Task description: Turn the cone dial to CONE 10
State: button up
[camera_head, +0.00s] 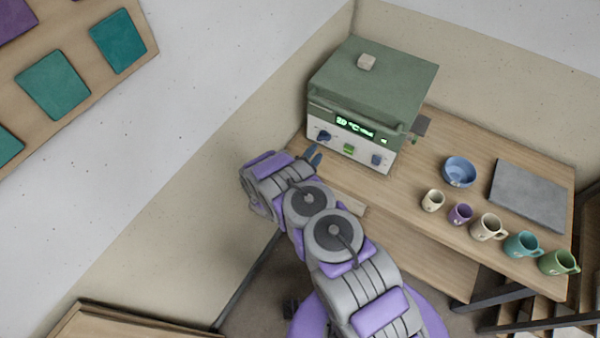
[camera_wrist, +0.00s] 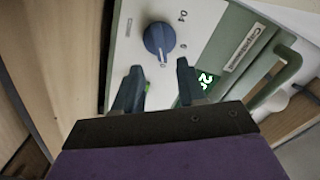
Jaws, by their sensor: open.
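The kiln (camera_head: 372,90) is a green box with a white front panel, standing on the wooden table. Its panel carries a lit green display (camera_head: 354,126), a blue dial (camera_head: 324,136) at the left, a green button (camera_head: 348,149) and another blue knob (camera_head: 376,159) at the right. In the wrist view a round blue dial (camera_wrist: 159,38) with a pale pointer mark lies just beyond my gripper (camera_wrist: 160,82). My gripper is open, its two dark fingers apart and not touching the dial. In the head view my gripper (camera_head: 314,154) is close to the panel's left side. The dial's setting is not readable.
To the right on the table are a blue bowl (camera_head: 459,171), a grey slab (camera_head: 528,194) and a row of several mugs (camera_head: 488,227). A green handle (camera_wrist: 276,80) juts from the kiln beside my gripper.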

jog(key=v, duration=1.1)
jog(key=shift+s+a+p, duration=0.2)
jog(key=shift+s+p, duration=0.05)
jog(key=shift+p, duration=0.2)
